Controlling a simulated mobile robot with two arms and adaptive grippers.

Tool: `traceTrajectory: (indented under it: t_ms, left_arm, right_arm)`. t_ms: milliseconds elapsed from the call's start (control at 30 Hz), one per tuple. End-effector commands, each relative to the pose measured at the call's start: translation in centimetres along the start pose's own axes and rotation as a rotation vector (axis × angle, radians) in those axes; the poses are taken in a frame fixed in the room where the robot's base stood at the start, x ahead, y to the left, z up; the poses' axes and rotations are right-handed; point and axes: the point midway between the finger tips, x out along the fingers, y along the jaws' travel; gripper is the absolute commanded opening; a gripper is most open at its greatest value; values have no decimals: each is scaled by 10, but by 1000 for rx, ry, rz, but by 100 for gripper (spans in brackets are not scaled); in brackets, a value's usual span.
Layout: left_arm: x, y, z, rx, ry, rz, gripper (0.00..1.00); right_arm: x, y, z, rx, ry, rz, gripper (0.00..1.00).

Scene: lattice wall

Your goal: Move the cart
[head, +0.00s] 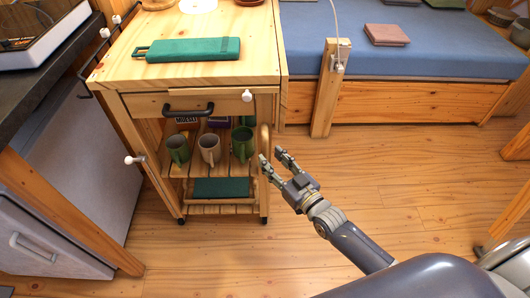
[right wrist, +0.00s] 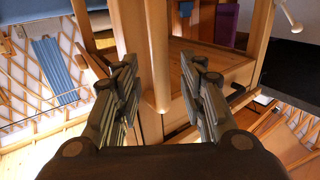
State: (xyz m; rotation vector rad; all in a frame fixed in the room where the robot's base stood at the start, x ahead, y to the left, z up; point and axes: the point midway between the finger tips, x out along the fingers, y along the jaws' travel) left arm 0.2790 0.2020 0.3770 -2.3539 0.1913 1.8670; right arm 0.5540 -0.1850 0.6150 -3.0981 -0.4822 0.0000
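The wooden cart (head: 205,70) stands at the left of centre in the head view, with a drawer with a dark handle and open shelves below. A rounded wooden handle bar (head: 265,142) runs upright at its right front corner; it also shows in the right wrist view (right wrist: 158,60). My right gripper (head: 271,156) is open and empty, its fingertips just right of this bar. In the right wrist view the bar appears between the open fingers (right wrist: 160,75); I cannot tell whether they touch it. My left gripper is not in view.
A dark counter (head: 40,90) with cabinets is close on the left. A blue-topped bed (head: 400,50) is behind to the right. The wooden floor (head: 400,160) is clear at right.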

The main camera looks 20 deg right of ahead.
Motion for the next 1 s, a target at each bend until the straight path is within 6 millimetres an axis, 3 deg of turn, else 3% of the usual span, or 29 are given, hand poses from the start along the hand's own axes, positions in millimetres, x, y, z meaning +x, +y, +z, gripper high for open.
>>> traceTrajectory:
  t_ms: [100, 300, 667, 833, 1000]
  left_arm:
    - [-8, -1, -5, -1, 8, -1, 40]
    - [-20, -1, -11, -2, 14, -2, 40]
    - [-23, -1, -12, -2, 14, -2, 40]
    - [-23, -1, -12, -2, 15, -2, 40]
    - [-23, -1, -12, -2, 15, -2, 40]
  right_arm:
    - [21, 0, 0, -1, 2, -1, 38]
    - [40, 0, 1, -2, 0, 0, 38]
    - [44, 0, 1, -1, -2, 0, 38]
    - [44, 0, 1, -1, -2, 0, 0]
    - [44, 0, 1, -1, -2, 0, 0]
